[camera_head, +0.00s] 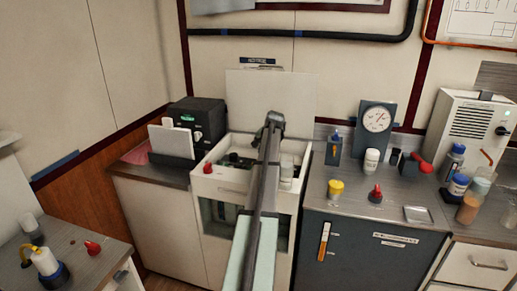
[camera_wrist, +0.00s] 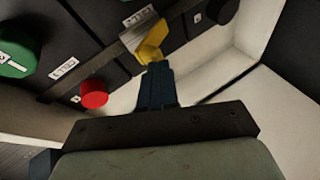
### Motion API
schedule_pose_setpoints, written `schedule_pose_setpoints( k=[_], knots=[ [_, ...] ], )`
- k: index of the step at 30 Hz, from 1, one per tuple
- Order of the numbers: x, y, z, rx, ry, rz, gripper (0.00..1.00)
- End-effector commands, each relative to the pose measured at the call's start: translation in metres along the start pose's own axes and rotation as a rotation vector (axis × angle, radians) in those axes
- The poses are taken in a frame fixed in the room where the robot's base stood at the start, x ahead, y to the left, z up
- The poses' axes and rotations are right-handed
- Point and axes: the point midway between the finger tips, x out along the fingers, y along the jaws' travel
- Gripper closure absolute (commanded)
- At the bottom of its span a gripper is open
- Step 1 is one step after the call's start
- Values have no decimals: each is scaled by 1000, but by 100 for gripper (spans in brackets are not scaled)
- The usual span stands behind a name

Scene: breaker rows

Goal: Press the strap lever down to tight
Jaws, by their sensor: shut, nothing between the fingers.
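In the wrist view a yellow lever (camera_wrist: 151,43), the likely strap lever, sticks out from a dark panel (camera_wrist: 110,62). A grey strip runs behind it, with a small inverted label (camera_wrist: 138,17) that I cannot read surely. My gripper (camera_wrist: 157,68) is shut and empty, its dark blue fingertips right at the lever's near end. I cannot tell whether they touch. In the head view my arm reaches into the open white cabinet (camera_head: 222,188), and it hides the lever and most of the panel there.
On the panel are a red knob (camera_wrist: 94,93), a green knob (camera_wrist: 17,52) and a black knob (camera_wrist: 221,10). Pale cabinet walls (camera_wrist: 222,68) stand close on the right. A red knob (camera_head: 208,168) sits on the cabinet's front left.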

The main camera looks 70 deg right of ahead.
Motion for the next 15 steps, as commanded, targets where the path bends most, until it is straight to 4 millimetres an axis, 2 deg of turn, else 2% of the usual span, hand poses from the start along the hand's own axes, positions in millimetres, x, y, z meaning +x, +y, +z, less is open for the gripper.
schedule_pose_setpoints(
  k=[15],
  knots=[
    [9,30,-2,-1,-1,3,100]
  ],
)
